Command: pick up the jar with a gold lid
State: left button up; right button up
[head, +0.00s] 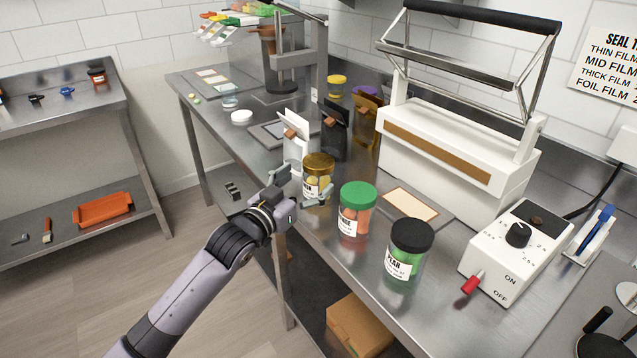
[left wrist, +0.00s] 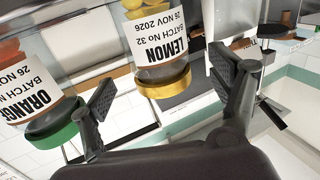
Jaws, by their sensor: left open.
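The jar with a gold lid (head: 318,179) stands upright on the steel bench, with yellow contents and a white label. In the left wrist view the same jar (left wrist: 160,50) shows upside down, its label reading LEMON, between the two fingers and beyond their tips. My left gripper (head: 301,192) is open at the near side of this jar, one finger on each side in the picture; its fingers also show in the left wrist view (left wrist: 170,95). I cannot tell whether a finger touches the jar. My right gripper is not in view.
A green-lidded jar (head: 357,210) stands close on the right, and a black-lidded jar (head: 409,250) beyond it. A white pouch (head: 296,142) and a black pouch (head: 335,130) stand behind. A white sealer (head: 450,150) and a control box (head: 515,248) fill the right.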

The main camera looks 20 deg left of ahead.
pick_arm(q)
jog(key=x, duration=0.5)
jog(key=shift+d+p, duration=0.1)
jog(key=shift+p, duration=0.25)
jog(key=shift+c, duration=0.6)
jog(key=c, duration=1.2)
jog(key=shift+r, duration=0.1)
notch_tip(320, 180, up, 20)
jog(key=shift+f, duration=0.1)
